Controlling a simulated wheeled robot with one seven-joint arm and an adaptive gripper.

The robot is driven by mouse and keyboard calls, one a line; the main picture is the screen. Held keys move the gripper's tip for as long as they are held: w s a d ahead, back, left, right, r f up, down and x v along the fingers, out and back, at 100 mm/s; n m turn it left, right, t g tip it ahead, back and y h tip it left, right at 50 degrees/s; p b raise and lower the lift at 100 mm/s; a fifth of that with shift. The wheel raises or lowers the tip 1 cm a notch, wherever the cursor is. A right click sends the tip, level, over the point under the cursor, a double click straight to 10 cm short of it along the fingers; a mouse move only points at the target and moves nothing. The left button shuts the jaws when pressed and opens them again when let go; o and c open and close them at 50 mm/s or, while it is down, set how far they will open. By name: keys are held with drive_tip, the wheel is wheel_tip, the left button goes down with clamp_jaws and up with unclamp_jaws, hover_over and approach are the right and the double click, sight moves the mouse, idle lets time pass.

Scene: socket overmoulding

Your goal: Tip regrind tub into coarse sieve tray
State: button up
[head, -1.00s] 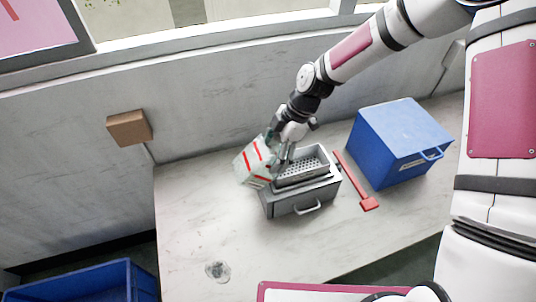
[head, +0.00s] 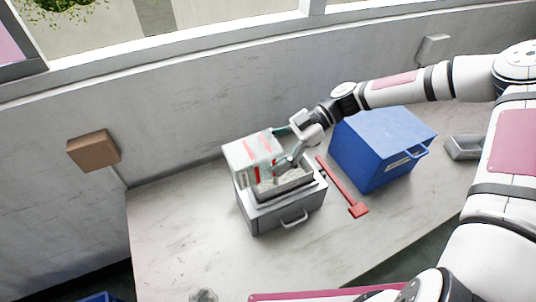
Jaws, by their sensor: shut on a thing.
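The regrind tub (head: 240,154), white with red stripes, is held over the left back part of the coarse sieve tray (head: 302,186). Its mouth is hard to make out at this size. My gripper (head: 281,160) is shut on the tub at its right side. The tray is grey and sits on top of a grey box with a front handle (head: 295,219). Pale grainy material shows inside the tray. The tub and gripper hide the tray's back left part.
A red long-handled tool (head: 341,187) lies right of the grey box. A blue box with a handle (head: 384,146) stands behind it, and a small grey tray (head: 464,147) lies farther right.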

drive_tip(key=shift+w+d+r+g+y+b, duration=0.15)
drive_tip(key=shift+d+g+y+b, duration=0.15)
drive_tip(key=shift+y+b, duration=0.45)
drive_tip(key=shift+w+d+g+y+b, duration=0.2)
drive_tip(key=shift+y+b, duration=0.3)
drive_tip(key=shift+y, duration=0.35)
drive_tip(key=shift+s+d, duration=0.1)
drive_tip(key=shift+s+a+r+h+p, duration=0.2)
drive_tip(key=shift+s+a+h+p, duration=0.2)
drive_tip(key=shift+h+p, duration=0.6)
drive_tip(key=shift+a+f+t+p, duration=0.1)
drive_tip(key=shift+t+p, duration=0.2)
drive_tip(key=shift+p, duration=0.1)
drive_tip(key=shift+w+f+h, duration=0.2)
drive_tip(key=shift+f+h, duration=0.05)
drive_tip(key=shift+h, duration=0.15)
